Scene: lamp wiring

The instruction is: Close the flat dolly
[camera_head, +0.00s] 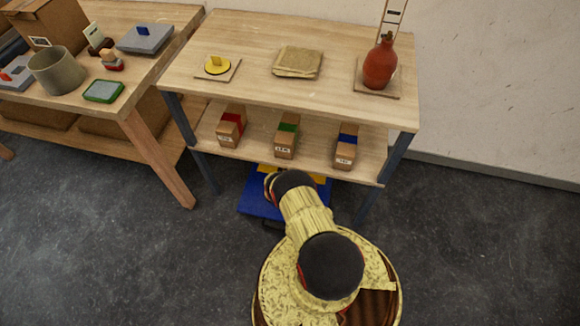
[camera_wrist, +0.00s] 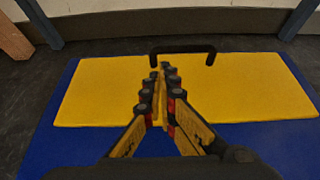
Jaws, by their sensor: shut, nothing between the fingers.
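The flat dolly (camera_head: 254,202) is a low blue platform on the floor, partly under the shelf table; my arm hides much of it in the head view. In the wrist view, its yellow panel (camera_wrist: 95,90) lies over the blue base (camera_wrist: 50,140). A black bar handle (camera_wrist: 182,49) shows at the panel's far edge. My gripper (camera_wrist: 162,70) is shut and empty, with its fingertips over the yellow panel just short of the handle in the picture. I cannot tell whether the fingertips touch the panel.
The shelf table (camera_head: 235,85) stands over the dolly, with several small boxes on its lower shelf and a red vase (camera_head: 380,65) on top. Its blue legs (camera_head: 394,160) flank the dolly. A wooden workbench (camera_head: 150,70) stands at left. Floor at right is clear.

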